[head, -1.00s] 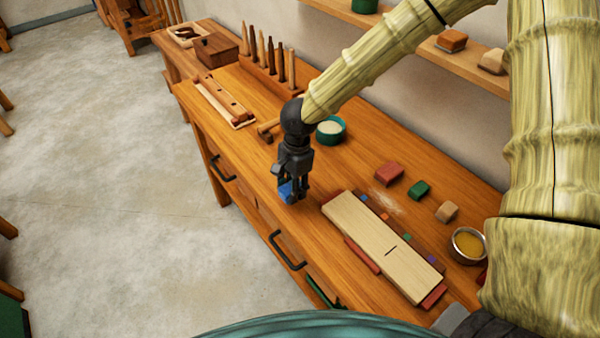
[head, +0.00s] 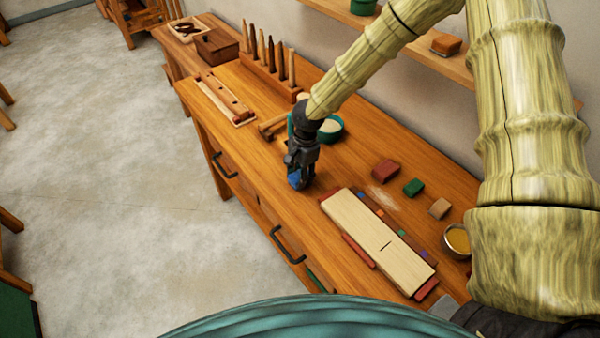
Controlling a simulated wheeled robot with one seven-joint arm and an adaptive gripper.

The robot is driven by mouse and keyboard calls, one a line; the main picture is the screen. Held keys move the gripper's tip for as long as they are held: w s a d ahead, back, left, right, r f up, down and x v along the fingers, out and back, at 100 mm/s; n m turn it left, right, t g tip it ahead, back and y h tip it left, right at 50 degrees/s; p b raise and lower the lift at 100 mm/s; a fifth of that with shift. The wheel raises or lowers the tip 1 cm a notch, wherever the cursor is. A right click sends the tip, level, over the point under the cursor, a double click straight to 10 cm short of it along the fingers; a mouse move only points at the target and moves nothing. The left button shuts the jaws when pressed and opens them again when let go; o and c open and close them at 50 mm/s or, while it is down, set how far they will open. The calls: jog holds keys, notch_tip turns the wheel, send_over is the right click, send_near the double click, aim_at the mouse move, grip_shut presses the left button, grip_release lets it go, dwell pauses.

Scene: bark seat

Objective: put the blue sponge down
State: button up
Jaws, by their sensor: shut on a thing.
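My gripper (head: 298,178) points down over the wooden workbench, left of the pale board. It is shut on the blue sponge (head: 294,180), which shows as a small blue patch between and below the dark fingers. Most of the sponge is hidden by the fingers. It is low over the bench top (head: 240,140), near the front edge; I cannot tell whether it touches the wood.
Right of my gripper lies a pale board (head: 375,240). Behind it are red (head: 386,169), green (head: 413,187) and tan (head: 439,208) blocks and a yellow-filled bowl (head: 457,239). A teal bowl (head: 331,130) stands close behind my gripper. Bare bench lies to its left.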

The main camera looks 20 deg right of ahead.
jog(key=shift+f, duration=0.1)
jog(key=o, duration=0.9)
jog(key=r+b, duration=0.1)
jog(key=r, duration=0.3)
jog(key=d+r+b, duration=0.1)
jog(key=r, duration=0.3)
jog(key=r+b, duration=0.1)
jog(key=r, duration=0.3)
jog(key=shift+w+d+r, duration=0.1)
jog(key=shift+w+d, duration=0.1)
jog(key=shift+w, duration=0.05)
